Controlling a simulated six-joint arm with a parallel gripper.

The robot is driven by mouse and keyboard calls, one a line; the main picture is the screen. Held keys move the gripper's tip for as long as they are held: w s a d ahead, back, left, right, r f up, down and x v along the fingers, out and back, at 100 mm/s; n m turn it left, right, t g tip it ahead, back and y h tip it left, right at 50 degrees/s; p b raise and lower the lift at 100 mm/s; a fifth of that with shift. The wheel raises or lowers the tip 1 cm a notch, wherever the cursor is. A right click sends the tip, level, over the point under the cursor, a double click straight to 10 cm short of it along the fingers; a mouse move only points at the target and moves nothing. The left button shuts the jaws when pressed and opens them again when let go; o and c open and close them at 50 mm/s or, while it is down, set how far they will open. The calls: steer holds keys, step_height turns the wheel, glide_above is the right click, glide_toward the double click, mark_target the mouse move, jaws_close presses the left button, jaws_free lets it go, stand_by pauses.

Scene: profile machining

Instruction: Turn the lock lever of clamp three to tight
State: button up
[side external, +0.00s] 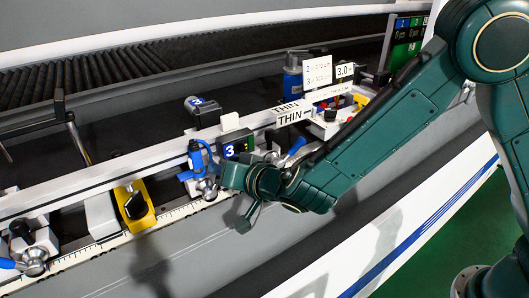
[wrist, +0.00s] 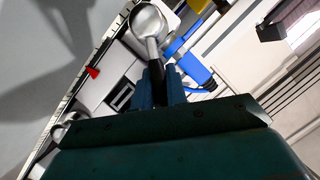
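Clamp three stands on the rail in the middle of the side view, with a blue body (side external: 197,158) and a dark block with a "3" label (side external: 230,152). Its lock lever has a round metal hub (side external: 208,188). In the wrist view the hub (wrist: 148,22) and its neck run down to my gripper (wrist: 161,88). The fingers sit close around the lever and appear shut on it. My gripper (side external: 228,182) hides most of the lever's handle in the side view. The clamp's blue body (wrist: 195,68) shows right of the lever in the wrist view.
A yellow stop (side external: 135,206) stands left of clamp three on the scale rail (side external: 100,248).

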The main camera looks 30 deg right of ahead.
jaws_close()
steer(key=shift+a+r+n+h, duration=0.2)
steer(key=shift+a+n+h, duration=0.15)
steer(key=shift+n, duration=0.15)
steer(key=o, duration=0.6)
jaws_free()
steer(key=shift+s, duration=0.1)
